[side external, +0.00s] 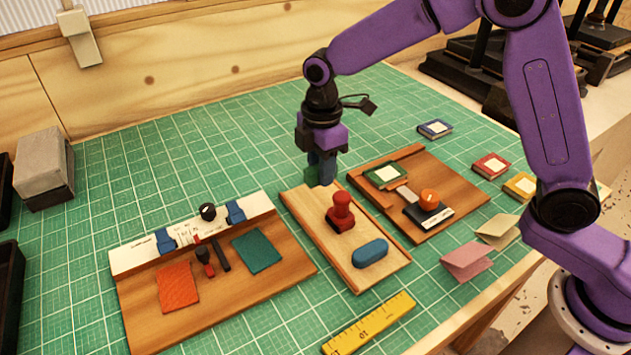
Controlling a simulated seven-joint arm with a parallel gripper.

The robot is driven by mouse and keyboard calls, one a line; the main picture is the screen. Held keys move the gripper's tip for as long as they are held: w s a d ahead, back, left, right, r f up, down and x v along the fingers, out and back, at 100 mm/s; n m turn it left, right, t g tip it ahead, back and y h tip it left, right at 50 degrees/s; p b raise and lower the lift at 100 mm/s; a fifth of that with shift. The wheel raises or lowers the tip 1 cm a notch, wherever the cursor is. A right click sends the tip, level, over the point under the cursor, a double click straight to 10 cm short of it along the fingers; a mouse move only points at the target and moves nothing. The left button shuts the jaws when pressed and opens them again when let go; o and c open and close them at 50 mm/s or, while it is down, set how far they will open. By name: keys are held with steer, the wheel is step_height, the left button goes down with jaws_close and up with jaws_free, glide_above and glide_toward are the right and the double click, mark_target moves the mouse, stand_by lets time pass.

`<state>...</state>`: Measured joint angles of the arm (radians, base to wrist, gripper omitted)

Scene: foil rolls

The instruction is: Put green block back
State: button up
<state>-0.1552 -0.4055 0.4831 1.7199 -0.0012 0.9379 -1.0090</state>
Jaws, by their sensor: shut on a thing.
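My gripper (319,162) points down over the back end of the middle wooden tray (300,201). It is shut on a small green block (311,175), which is partly hidden by the fingers. A blue patch shows right beside the green, and I cannot tell whether it is part of a finger or another thing. The block is at or just above the tray's back end; I cannot tell whether it touches. On the same tray stand a red stamp with a knob handle (341,212) and, nearer the front, a blue rounded block (370,252).
To the left is a wooden board (140,310) with orange and teal swatches and small tools. To the right is another board (455,190) with a green-framed card and an orange knob. A yellow ruler (370,323) and folded pink card (468,260) lie in front.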

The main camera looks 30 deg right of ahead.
mark_target(316, 196)
steer(key=shift+w+a+f, duration=0.15)
steer(key=shift+w+f, duration=0.15)
steer(key=shift+f, duration=0.2)
steer(key=shift+w+a+f, duration=0.15)
steer(key=shift+w+f, duration=0.1)
steer(key=shift+f, duration=1.5)
steer(key=shift+f, duration=0.15)
steer(key=o, duration=0.9)
steer(key=shift+o, duration=0.2)
step_height(316, 196, up, 12)
steer(key=shift+r, duration=0.2)
steer(key=shift+s, duration=0.1)
